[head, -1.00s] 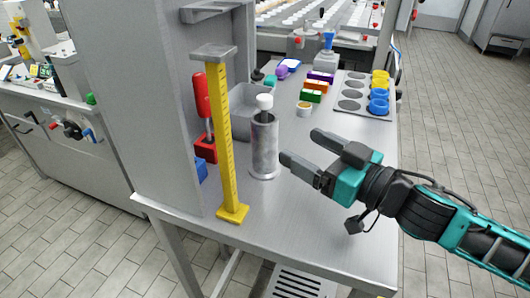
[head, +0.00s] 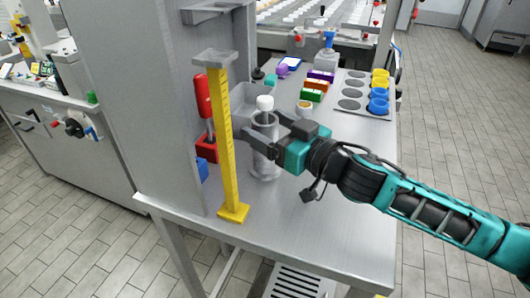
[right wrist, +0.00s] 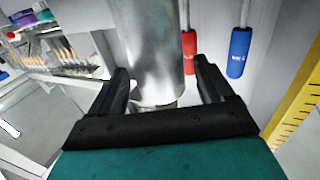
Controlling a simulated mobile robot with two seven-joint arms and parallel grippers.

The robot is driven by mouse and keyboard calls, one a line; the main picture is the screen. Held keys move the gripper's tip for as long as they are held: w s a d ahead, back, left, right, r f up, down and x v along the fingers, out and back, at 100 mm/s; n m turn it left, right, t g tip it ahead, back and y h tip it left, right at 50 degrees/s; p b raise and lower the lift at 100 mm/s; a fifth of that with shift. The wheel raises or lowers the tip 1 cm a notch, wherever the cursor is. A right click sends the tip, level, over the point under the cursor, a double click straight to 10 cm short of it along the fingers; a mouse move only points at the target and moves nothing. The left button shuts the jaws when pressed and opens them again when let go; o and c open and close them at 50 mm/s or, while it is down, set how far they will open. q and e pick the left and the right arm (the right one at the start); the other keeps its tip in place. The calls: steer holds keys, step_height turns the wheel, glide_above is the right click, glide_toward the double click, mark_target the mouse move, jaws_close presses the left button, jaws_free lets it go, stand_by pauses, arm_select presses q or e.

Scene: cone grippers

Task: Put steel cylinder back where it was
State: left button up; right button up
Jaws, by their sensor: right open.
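The steel cylinder (head: 264,168) stands upright on the metal table, with a white-topped object (head: 265,104) sticking out of its top. In the right wrist view the cylinder (right wrist: 152,50) rises between the two fingers. My right gripper (head: 258,133) is open, its fingers on either side of the cylinder at its upper part. I see no clear contact between the fingers and the cylinder; the right wrist view (right wrist: 163,85) shows a gap on the left. My left gripper is not in view.
A yellow ruler post (head: 228,150) stands left of the cylinder, near the front. Behind it are a red-handled tool (head: 202,95) and a grey bin (head: 243,98). Coloured blocks (head: 314,95) and a rack with yellow and blue rings (head: 365,92) lie farther back. The table's front right is clear.

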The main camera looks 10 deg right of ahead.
steer(key=shift+w+a, duration=0.4)
steer(key=shift+w, duration=0.1)
steer(key=shift+c, duration=0.2)
jaws_close()
stand_by(0.3)
steer(key=shift+r, duration=0.1)
